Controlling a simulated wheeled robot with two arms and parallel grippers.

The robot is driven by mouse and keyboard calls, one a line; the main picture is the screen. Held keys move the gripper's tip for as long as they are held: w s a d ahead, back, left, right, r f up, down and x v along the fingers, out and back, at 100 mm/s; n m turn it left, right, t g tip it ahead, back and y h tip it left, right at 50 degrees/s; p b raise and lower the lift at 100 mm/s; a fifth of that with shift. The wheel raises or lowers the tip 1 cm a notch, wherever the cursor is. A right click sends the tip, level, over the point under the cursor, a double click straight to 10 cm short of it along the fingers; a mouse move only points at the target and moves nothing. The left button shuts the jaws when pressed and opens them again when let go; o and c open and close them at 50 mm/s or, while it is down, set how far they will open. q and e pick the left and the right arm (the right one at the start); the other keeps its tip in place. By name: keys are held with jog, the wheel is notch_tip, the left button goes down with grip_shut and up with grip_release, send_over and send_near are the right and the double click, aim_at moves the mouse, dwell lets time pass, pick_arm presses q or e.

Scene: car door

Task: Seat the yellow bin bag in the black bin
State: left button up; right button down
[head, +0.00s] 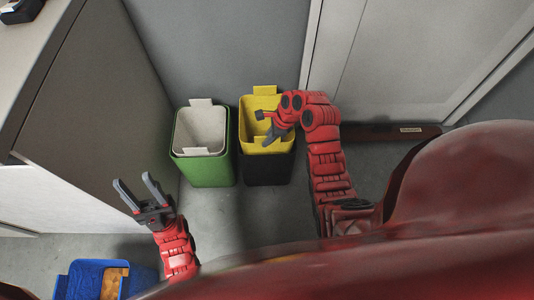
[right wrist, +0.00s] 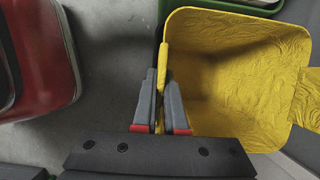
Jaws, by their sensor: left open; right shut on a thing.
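The yellow bin bag (head: 262,101) stands open in the mouth of the black bin (head: 266,169), with one tab up at the back and another at the front. How deep it sits cannot be told. My right gripper (head: 266,128) is over the bag's near side. In the right wrist view, my right gripper (right wrist: 167,88) is shut on the edge of the yellow bag (right wrist: 235,75), whose hollow opens to the right of the fingers. My left gripper (head: 134,181) is open and empty, left of the bins and apart from them.
A green bin (head: 209,172) with a white liner (head: 201,128) stands just left of the black bin. A blue bin (head: 79,280) with brown contents is at lower left. A grey cabinet (head: 95,85) borders the left, with a wall behind. Floor between is clear.

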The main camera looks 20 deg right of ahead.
notch_tip(320, 180, down, 6)
jog(key=b, duration=0.1)
jog(key=shift+f, duration=0.1)
dwell(0.3)
jog(key=c, duration=1)
grip_release()
